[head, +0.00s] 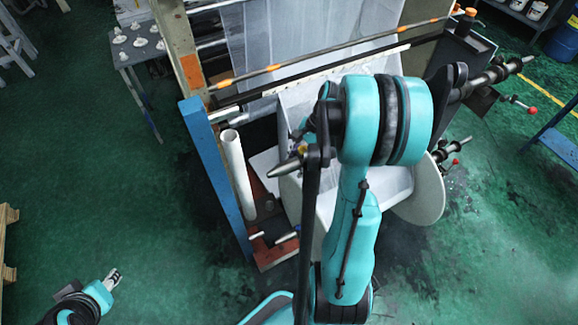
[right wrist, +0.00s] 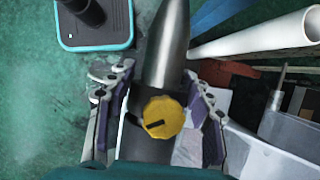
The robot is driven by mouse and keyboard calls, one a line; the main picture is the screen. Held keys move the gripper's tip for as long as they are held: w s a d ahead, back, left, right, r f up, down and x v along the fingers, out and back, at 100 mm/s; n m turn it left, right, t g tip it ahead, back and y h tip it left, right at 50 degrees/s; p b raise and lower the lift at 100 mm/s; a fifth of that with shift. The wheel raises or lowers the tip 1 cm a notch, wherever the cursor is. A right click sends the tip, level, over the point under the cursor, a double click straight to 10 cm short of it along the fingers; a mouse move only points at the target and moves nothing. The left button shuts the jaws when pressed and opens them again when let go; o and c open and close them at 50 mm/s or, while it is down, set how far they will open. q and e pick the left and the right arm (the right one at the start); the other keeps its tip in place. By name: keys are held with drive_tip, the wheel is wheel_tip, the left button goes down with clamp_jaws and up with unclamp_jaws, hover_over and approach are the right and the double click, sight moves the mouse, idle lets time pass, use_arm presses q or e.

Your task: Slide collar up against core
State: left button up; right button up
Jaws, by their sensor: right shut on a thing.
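My right gripper (right wrist: 160,105) is shut on the collar (right wrist: 165,65), a grey metal taper with a yellow knob (right wrist: 160,117) between the fingers. In the head view the collar's cone (head: 284,168) points left, held in the air. My right gripper (head: 306,152) is partly hidden there by my arm. The core appears to be the white tube (head: 238,175), leaning near the blue post; a white tube also shows at upper right in the right wrist view (right wrist: 255,38). The collar is apart from it. My left gripper (head: 112,279) is at lower left, holding nothing visible; its finger gap is too small to tell.
The film machine, with a blue post (head: 215,180) and an orange-grey frame (head: 181,50), stands behind. Shaft ends with red knobs (head: 532,110) stick out at right. A small table (head: 128,56) with white parts is at upper left.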

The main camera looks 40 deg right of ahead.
drive_tip(key=o, duration=1.5)
drive_tip(key=shift+c, duration=0.2)
drive_tip(key=v, duration=1.2)
